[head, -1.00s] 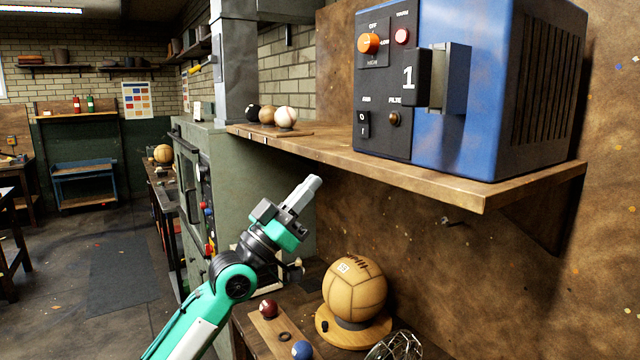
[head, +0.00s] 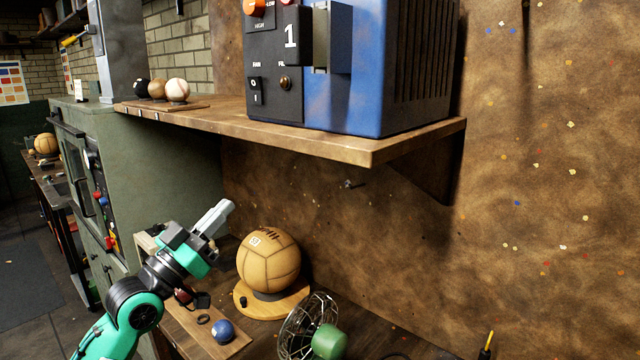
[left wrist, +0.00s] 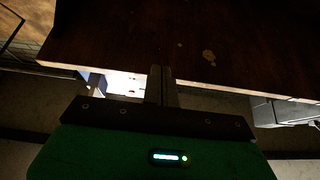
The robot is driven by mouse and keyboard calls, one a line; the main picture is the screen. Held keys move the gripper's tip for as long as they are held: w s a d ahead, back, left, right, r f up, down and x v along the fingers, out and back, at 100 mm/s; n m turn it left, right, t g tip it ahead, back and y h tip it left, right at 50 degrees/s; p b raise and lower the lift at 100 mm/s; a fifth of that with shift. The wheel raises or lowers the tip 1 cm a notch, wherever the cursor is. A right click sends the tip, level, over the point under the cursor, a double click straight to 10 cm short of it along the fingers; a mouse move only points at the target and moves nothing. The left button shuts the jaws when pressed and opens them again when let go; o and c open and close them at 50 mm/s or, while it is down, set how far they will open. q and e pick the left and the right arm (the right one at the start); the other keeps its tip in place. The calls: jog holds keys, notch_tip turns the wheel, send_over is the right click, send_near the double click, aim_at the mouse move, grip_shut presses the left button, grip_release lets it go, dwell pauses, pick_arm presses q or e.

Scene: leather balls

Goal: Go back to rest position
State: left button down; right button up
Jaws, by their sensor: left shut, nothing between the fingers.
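My left gripper (head: 222,215) is raised over the lower bench, left of the large tan leather ball. Its fingers are together and hold nothing. In the left wrist view the shut fingers (left wrist: 161,88) show in front of a dark wooden surface. My left arm comes in from the lower left of the head view. My right gripper is not in view.
The tan ball (head: 268,258) sits on a round wooden stand. A blue ball (head: 222,331) and a wire cage with a green part (head: 329,341) are close by. Above, a shelf (head: 340,146) holds a blue machine (head: 400,70) and three small balls. The wall is at right.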

pick_arm(q)
jog(key=s+d+f+n+g+y, duration=0.1)
jog(key=s+d+f+g+y, duration=0.25)
jog(key=f, duration=1.15)
jog(key=s+f+n+g+y, duration=0.1)
jog(key=s+f+g+y, duration=0.4)
jog(key=f, duration=0.9)
jog(key=s+a+f+n+g+y, duration=0.2)
jog(key=s+a+f+g+y, duration=0.15)
jog(key=s+f, duration=0.75)
jog(key=s+a+f+n+g+y, duration=0.3)
jog(key=s+f, duration=0.4)
jog(key=s, duration=0.8)
notch_tip(320, 180, down, 32)
jog(key=s+m+g, duration=0.1)
jog(key=m+g, duration=0.1)
jog(key=s+a+f+g, duration=0.1)
jog(key=s+a+f, duration=0.2)
jog(key=s+f, duration=1.5)
jog(key=shift+s+h, duration=0.3)
